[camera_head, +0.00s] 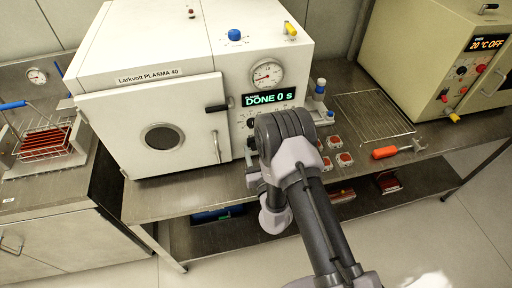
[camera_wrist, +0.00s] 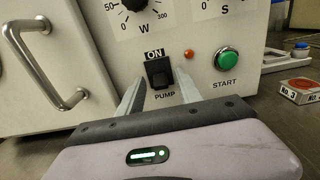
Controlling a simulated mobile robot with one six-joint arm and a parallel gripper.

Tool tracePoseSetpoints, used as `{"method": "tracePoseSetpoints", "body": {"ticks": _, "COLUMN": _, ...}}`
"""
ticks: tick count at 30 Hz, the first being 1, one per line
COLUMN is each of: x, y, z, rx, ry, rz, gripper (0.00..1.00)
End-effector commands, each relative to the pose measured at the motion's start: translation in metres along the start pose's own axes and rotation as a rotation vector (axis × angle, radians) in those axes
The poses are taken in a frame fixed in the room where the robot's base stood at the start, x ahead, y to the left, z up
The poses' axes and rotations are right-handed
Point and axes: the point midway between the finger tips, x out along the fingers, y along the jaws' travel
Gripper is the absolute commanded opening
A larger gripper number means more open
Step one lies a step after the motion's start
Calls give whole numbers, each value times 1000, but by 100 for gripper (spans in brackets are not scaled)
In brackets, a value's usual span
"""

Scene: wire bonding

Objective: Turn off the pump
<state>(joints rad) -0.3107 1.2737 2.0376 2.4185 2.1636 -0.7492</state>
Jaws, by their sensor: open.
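The black PUMP rocker switch (camera_wrist: 160,71) is on the lower front panel of the white Larkvolt PLASMA 40 machine (camera_head: 150,48). The word ON shows above the switch and PUMP below it. My gripper (camera_wrist: 161,80) is open and empty in the wrist view, with one finger on each side of the switch. I cannot tell whether the fingers touch the panel. In the head view my arm hides the switch and the fingers. The machine's display (camera_head: 269,98) reads DONE 0 s.
The green START button (camera_wrist: 227,59) and a small red lamp (camera_wrist: 188,53) are right of the switch. A door handle (camera_wrist: 42,60) juts out at left. A wire rack (camera_head: 372,112) and orange-handled tool (camera_head: 385,152) lie on the bench.

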Motion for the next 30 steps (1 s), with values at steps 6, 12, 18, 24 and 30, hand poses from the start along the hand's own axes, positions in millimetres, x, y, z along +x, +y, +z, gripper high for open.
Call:
{"method": "tracePoseSetpoints", "body": {"ticks": 6, "x": 0, "y": 0, "z": 0, "rx": 0, "ry": 0, "rz": 0, "gripper": 14}}
{"method": "tracePoseSetpoints", "body": {"ticks": 12, "x": 0, "y": 0, "z": 0, "rx": 0, "ry": 0, "rz": 0, "gripper": 0}}
{"method": "tracePoseSetpoints", "body": {"ticks": 18, "x": 1, "y": 0, "z": -12, "rx": 1, "ry": -77, "rz": 1, "gripper": 0}}
{"method": "tracePoseSetpoints", "body": {"ticks": 24, "x": 2, "y": 0, "z": -9, "rx": 0, "ry": -142, "rz": 0, "gripper": 0}}
{"method": "tracePoseSetpoints", "body": {"ticks": 30, "x": 1, "y": 0, "z": -5, "rx": -1, "ry": -143, "rz": 0, "gripper": 0}}
